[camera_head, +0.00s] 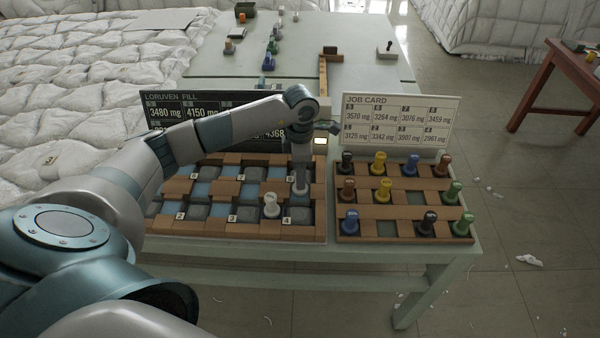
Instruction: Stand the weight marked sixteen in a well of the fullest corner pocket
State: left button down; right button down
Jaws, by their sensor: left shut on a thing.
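My left gripper (301,170) reaches down over the right column of the brown pocket tray (160,235) and is shut on a pale grey weight (300,188). The weight is upright, its base at or just above a well; I cannot tell which. Its mark is unreadable here. Another white weight (271,204) stands in the tray to the lower left. My right gripper is not in view.
A second brown tray (400,240) at right holds several coloured weights. The white JOB CARD (395,145) stands behind it. More small weights (268,62) sit on the far table part. White quilted duvets (60,90) lie at left; a red-brown table (565,70) stands at right.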

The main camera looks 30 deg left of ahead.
pick_arm(q)
jog(key=shift+f, duration=0.2)
jog(key=shift+f, duration=0.15)
jog(key=c, duration=1.4)
grip_release()
jog(key=shift+c, duration=0.2)
